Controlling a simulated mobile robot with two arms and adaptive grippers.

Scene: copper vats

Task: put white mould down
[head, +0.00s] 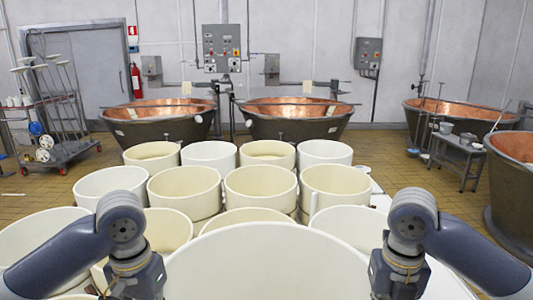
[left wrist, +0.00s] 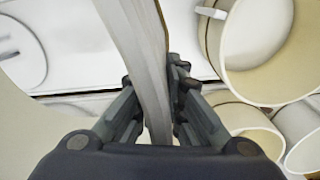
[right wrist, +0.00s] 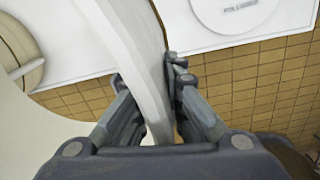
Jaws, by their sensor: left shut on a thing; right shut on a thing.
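A large white mould (head: 265,262) is in front of me in the head view, between my two arms, cut off by the lower edge. My left gripper (left wrist: 155,105) is shut on its wall (left wrist: 142,50), which runs between the fingers in the left wrist view. My right gripper (right wrist: 150,100) is shut on the opposite part of the wall (right wrist: 135,45) in the right wrist view. In the head view both fingertips are hidden below my wrists. The head view does not show whether the mould's bottom touches anything.
Several cream and white round moulds (head: 260,187) stand close together in rows beyond the held one. A white table surface (right wrist: 210,35) with a round lid-like disc (right wrist: 232,10) lies under the right gripper, with tiled floor (right wrist: 250,85) beside it. Copper vats (head: 295,118) stand behind.

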